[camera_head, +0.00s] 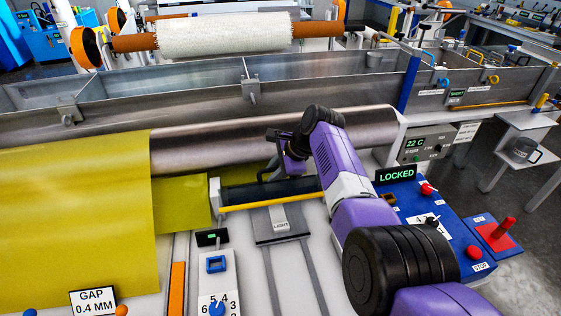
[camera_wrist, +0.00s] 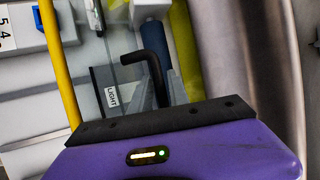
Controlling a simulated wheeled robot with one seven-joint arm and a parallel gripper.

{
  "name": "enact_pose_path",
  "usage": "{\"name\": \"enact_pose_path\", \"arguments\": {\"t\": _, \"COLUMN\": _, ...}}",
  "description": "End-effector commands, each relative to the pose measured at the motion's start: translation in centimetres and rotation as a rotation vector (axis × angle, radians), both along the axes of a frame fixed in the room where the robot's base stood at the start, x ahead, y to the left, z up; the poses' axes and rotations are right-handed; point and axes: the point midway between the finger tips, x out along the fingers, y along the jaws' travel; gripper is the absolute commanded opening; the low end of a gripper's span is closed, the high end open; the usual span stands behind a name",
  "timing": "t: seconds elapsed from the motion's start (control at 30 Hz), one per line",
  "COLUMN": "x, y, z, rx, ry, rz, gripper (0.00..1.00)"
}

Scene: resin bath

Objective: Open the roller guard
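The metal roller (camera_head: 275,142) lies across the bench, with a yellow sheet (camera_head: 75,215) over its left part. In front of it, a dark panel with a yellow bar (camera_head: 272,200) along its edge looks like the guard, though I cannot be sure. The yellow bar also shows in the wrist view (camera_wrist: 60,65). A black bent handle (camera_wrist: 150,68) stands just beyond my gripper (camera_wrist: 163,92) in the wrist view. In the head view my gripper (camera_head: 288,163) hangs over the panel, near the roller. Its fingers are mostly hidden, and contact with the handle is unclear.
A plate marked LIGHT (camera_head: 280,222) sits on rails in front. A dial box (camera_head: 217,285) stands to its left.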

Motion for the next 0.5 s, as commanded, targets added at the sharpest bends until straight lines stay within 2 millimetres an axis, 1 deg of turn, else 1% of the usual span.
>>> {"name": "enact_pose_path", "arguments": {"t": 0.03, "x": -0.2, "y": -0.3, "z": 0.9, "rx": 0.0, "ry": -0.001, "rz": -0.002, "gripper": 0.21}}
{"name": "enact_pose_path", "arguments": {"t": 0.3, "x": -0.9, "y": -1.9, "z": 3.3, "rx": -0.001, "ry": -0.002, "rz": -0.002, "gripper": 0.21}}
{"name": "enact_pose_path", "arguments": {"t": 0.5, "x": -1.3, "y": -2.7, "z": 4.6, "rx": -0.001, "ry": -0.002, "rz": -0.002, "gripper": 0.21}}
